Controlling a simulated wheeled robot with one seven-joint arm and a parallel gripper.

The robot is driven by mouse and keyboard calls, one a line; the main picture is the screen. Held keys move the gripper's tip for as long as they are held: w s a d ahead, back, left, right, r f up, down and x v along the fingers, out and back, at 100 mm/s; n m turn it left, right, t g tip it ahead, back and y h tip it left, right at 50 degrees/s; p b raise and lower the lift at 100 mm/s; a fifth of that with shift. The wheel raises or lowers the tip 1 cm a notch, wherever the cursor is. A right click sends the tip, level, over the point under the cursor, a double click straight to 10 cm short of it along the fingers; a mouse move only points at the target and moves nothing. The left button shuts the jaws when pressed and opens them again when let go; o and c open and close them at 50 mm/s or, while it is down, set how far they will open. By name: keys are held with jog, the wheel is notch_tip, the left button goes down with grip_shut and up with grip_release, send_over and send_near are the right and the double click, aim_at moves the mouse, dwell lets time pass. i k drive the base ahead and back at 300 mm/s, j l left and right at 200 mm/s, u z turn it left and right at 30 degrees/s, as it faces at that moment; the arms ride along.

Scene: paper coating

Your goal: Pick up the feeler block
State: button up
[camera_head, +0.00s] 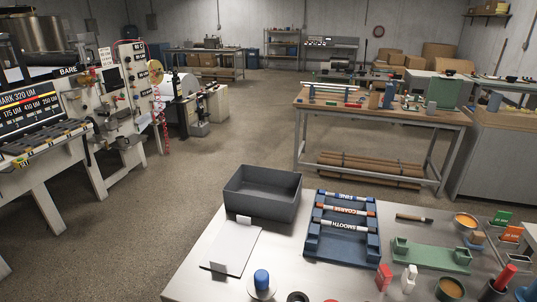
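No object in view is clearly labelled as the feeler block. Small candidates on the near steel table (200,272) are a red block (384,276) and a white block (409,279) at the front, and a green card-like piece (502,218) and an orange one (512,234) at the right. I cannot tell which, if any, is the feeler block. My gripper is not in view.
A dark grey bin (262,209), a blue rack (313,246) of labelled rods and a green fixture (432,258) stand on the near table. Bowls and a blue-topped piece (262,280) stand nearby. Open floor (215,125) lies beyond. A machine with a display (32,103) is left.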

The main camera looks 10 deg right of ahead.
aim_at(384, 276)
jog(key=z, duration=1.3)
jog(key=l+z, duration=0.2)
jog(key=l, duration=0.15)
jog(key=i, duration=0.05)
